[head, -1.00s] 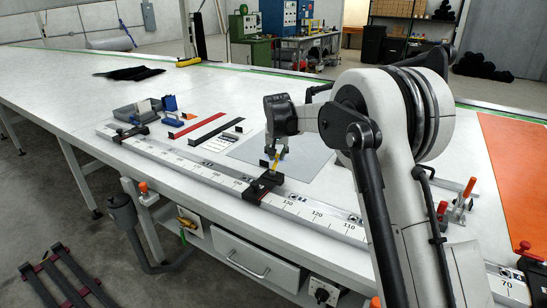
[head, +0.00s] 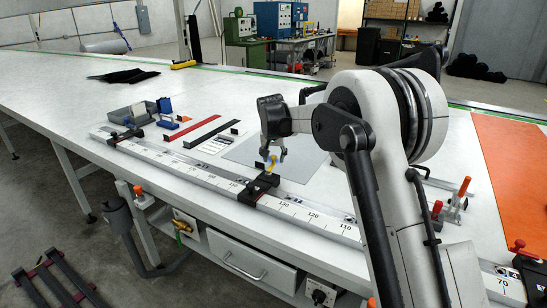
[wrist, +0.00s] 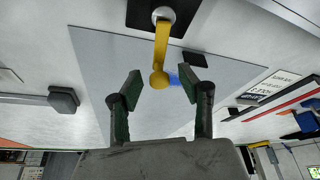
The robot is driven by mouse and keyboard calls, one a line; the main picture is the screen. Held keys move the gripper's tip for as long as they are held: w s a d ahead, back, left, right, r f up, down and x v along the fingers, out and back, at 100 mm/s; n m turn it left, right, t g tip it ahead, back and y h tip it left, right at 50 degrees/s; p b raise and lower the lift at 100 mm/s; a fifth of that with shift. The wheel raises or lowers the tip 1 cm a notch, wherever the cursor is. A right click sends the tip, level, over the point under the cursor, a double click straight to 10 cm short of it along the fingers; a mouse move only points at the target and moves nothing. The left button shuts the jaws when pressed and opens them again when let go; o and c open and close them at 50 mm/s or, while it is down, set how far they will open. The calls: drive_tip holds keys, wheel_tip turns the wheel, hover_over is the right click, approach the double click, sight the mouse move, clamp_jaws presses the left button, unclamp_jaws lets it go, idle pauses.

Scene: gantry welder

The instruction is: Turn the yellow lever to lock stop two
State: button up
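The yellow lever (wrist: 162,45) is mounted on a black stop (wrist: 140,14) in the wrist view, and its round knob points toward my gripper. In the head view the lever (head: 270,165) sits on the middle black stop (head: 252,193), clamped on the ruled rail. My gripper (wrist: 160,84) is open, with one dark green finger on each side of the knob and a gap showing on both sides. In the head view my gripper (head: 272,155) is above the lever, its fingers partly overlapping it.
The ruled rail (head: 310,218) runs along the table's front edge. Another black stop (head: 125,136) is at its left, near a grey tray and blue blocks. A grey mat (head: 300,165) lies behind the lever. Red-handled clamps (head: 464,187) stand to the right.

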drive_tip(key=v, duration=1.2)
drive_tip(key=s+d+r, duration=0.3)
drive_tip(key=s+d, duration=0.1)
drive_tip(key=s, duration=0.4)
drive_tip(key=s+d+r+t, duration=0.1)
drive_tip(key=s+d+r, duration=0.1)
drive_tip(key=s+d, duration=0.45)
drive_tip(key=s+d+r, duration=0.2)
drive_tip(key=s+r, duration=0.1)
drive_tip(key=s, duration=0.7)
drive_tip(key=s+d+f, duration=0.2)
drive_tip(key=s+f, duration=0.1)
drive_tip(key=s, duration=0.4)
drive_tip(key=s+d+f+t, duration=0.1)
drive_tip(key=s+f, duration=0.3)
drive_tip(key=s, duration=0.4)
drive_tip(key=s+d+f+n, duration=0.1)
drive_tip(key=s+d+f, duration=0.2)
drive_tip(key=s, duration=0.5)
drive_tip(key=shift+s+f+t, duration=0.25)
drive_tip(key=shift+f+t, duration=0.1)
drive_tip(key=shift+t, duration=0.05)
drive_tip(key=shift+d, duration=0.1)
